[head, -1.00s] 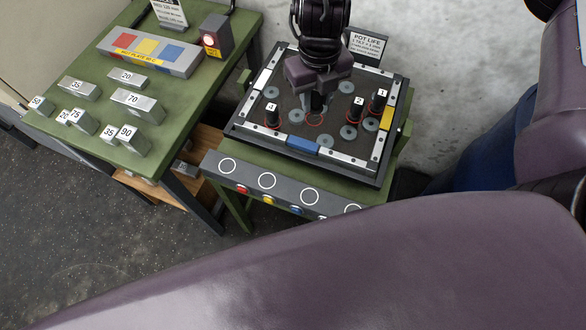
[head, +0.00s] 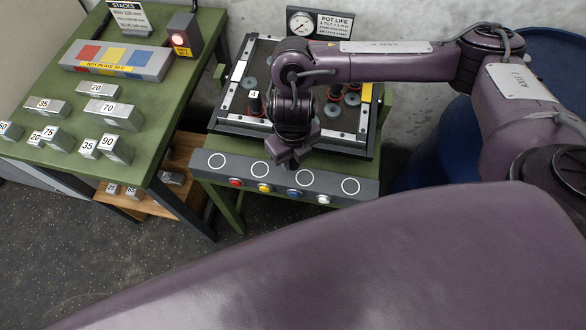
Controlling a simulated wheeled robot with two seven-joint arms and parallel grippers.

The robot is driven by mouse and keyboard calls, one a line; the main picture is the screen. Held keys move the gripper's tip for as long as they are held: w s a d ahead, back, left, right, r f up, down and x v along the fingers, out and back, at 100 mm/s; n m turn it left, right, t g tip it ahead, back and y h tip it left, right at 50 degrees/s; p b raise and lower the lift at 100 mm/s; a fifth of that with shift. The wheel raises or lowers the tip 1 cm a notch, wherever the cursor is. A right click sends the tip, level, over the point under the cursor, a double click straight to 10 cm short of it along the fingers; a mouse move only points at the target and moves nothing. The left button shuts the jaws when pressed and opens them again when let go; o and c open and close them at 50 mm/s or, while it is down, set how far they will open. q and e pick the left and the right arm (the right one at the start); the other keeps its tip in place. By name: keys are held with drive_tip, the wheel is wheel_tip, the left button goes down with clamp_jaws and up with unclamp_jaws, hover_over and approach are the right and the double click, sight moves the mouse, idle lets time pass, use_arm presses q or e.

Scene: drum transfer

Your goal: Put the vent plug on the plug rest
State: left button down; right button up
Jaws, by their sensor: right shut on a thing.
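My right gripper (head: 291,158) is in the head view, pointing down just above the rear edge of the grey strip at the front of the green stand. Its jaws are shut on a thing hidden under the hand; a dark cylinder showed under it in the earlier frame. I cannot pick out a vent plug or a plug rest by look. My left gripper is not in view.
The grey strip (head: 330,183) has white rings and coloured buttons. A blue drum (head: 432,150) stands at right. A gauge and a POT LIFE sign (head: 320,25) stand behind the tray.

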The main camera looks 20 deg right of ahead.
sight(294, 175)
wheel_tip(294, 175, down, 3)
drive_tip(key=shift+d+b, duration=0.1)
drive_tip(key=shift+b, duration=0.2)
wheel_tip(294, 175, down, 2)
drive_tip(key=shift+f+b, duration=0.2)
drive_tip(key=shift+b, duration=0.3)
drive_tip(key=shift+f, duration=0.4)
drive_tip(key=shift+w, duration=0.1)
drive_tip(key=shift+f, duration=0.1)
drive_tip(key=shift+f+b, duration=0.15)
drive_tip(key=shift+b, duration=0.15)
drive_tip(key=o, duration=1)
